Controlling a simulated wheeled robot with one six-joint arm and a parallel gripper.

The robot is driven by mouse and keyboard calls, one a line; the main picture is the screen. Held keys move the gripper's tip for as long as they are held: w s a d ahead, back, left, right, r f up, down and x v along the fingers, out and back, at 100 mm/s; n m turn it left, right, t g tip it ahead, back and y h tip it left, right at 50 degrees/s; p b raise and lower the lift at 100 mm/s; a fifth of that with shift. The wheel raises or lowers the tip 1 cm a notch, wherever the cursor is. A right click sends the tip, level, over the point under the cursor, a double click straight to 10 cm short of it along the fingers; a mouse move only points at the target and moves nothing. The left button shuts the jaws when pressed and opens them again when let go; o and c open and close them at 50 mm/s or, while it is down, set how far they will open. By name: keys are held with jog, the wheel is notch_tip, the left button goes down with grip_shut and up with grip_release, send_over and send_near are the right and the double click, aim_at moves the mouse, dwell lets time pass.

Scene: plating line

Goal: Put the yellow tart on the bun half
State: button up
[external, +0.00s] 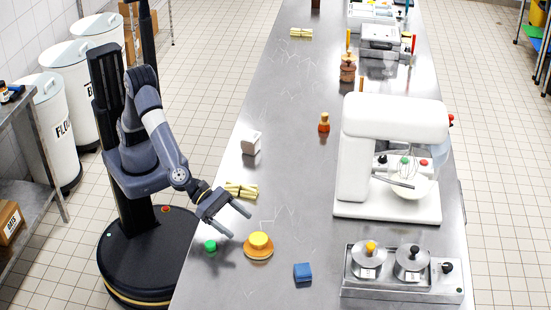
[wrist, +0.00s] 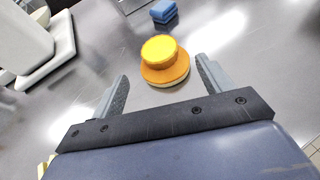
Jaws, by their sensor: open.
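The yellow tart (external: 259,239) is a small round disc resting on top of the orange-brown bun half (external: 258,252) on the steel table. The tart sits a little off the bun's middle in the wrist view (wrist: 159,49), with the bun half (wrist: 167,72) showing around and below it. My gripper (external: 241,223) is open and empty, above the table and beside the bun on its left. In the wrist view my two fingers (wrist: 162,71) stand apart, with the tart and bun beyond and between their tips, not visibly touched.
A green piece (external: 210,245) lies left of the bun, and a blue block (external: 302,272) lies to its right. A pale yellow bundle (external: 241,190) lies behind my gripper. A white mixer (external: 389,160) and a double-burner unit (external: 403,274) stand to the right. Table between is clear.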

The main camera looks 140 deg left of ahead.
jog(key=v, duration=0.5)
jog(key=shift+s+d+r, duration=0.15)
jog(key=shift+s, duration=0.2)
